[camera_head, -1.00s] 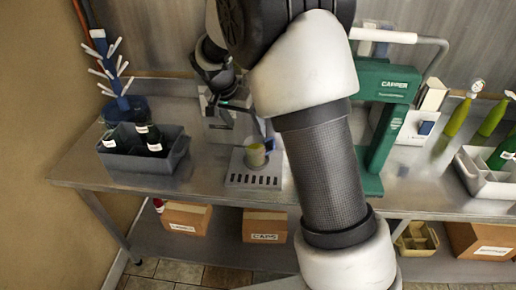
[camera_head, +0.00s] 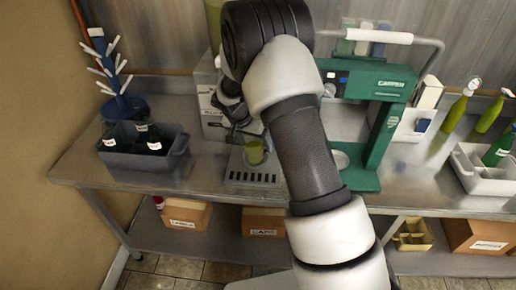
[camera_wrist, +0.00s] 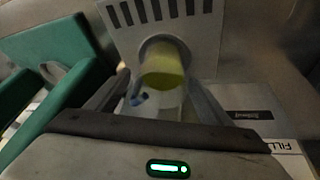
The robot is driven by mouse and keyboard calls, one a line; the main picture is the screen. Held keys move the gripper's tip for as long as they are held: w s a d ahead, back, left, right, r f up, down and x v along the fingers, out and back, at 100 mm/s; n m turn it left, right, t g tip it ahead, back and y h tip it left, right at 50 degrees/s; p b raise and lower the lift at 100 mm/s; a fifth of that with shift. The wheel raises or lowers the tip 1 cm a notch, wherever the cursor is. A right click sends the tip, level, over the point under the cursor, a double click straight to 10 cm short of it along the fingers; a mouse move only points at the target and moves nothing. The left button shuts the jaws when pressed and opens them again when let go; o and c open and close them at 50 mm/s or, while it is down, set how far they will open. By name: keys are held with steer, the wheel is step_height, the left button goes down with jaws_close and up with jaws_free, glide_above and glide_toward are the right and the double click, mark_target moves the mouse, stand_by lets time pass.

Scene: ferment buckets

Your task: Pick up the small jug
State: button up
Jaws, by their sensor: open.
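The small jug (camera_head: 255,151) is a yellow-green cup standing upright on a slotted metal drip tray (camera_head: 240,178) on the bench. My gripper (camera_wrist: 157,84) is open, with one finger on each side of the jug in the picture. In the head view, my gripper (camera_head: 243,132) is dark and hangs just above and left of the jug. I cannot tell whether the fingers touch it. A small blue part shows below the jug in the wrist view.
A green capper (camera_head: 370,125) stands right of the tray, close to my arm. A grey crate of dark bottles (camera_head: 145,155) and a blue bottle tree (camera_head: 118,90) stand at left. A pale bottle carrier (camera_head: 478,175) is at far right. Bare bench lies between crate and tray.

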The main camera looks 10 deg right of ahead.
steer(key=shift+c, duration=0.3)
steer(key=c, duration=1.1)
steer(key=shift+c, duration=1)
steer(key=shift+r, duration=0.15)
